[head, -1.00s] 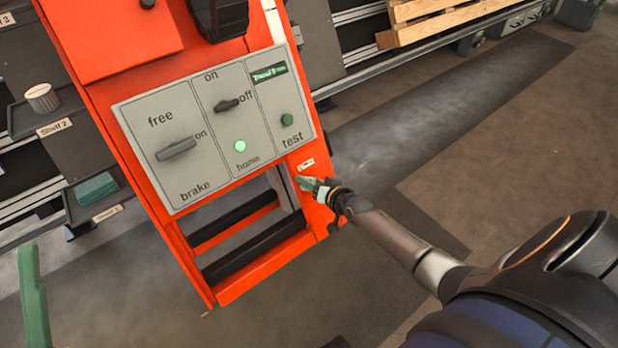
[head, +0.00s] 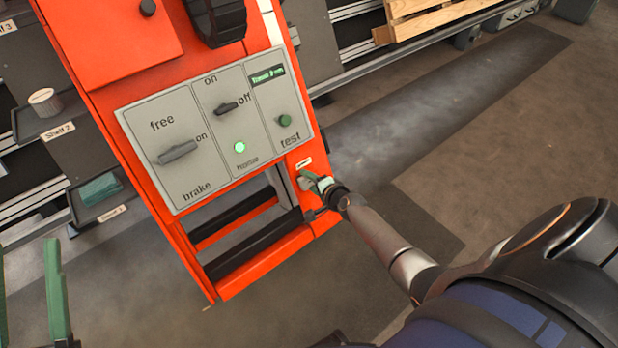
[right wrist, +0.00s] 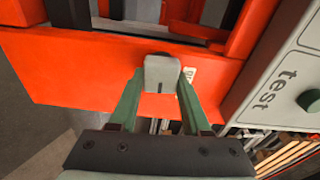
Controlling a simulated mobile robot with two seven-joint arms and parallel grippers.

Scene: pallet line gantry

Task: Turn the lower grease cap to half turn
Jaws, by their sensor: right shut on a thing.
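The lower grease cap (right wrist: 162,73) is a small pale grey knob with a dark line on its face. It sits on the orange panel beside a small white label. My right gripper (head: 312,183) is at the cap, below the control plate's right corner. In the right wrist view its green fingers (right wrist: 158,98) lie on either side of the cap, shut on it. In the head view the fingers mostly hide the cap. My left gripper (head: 30,290) shows at the lower left edge, its green fingers apart with nothing visible between them.
The grey control plate (head: 219,110) above carries a brake lever (head: 178,152), an on/off switch (head: 228,108), a lit green home light (head: 239,147) and a green test button (head: 285,120). Shelves with a cup (head: 45,101) stand at left. Floor to the right is clear.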

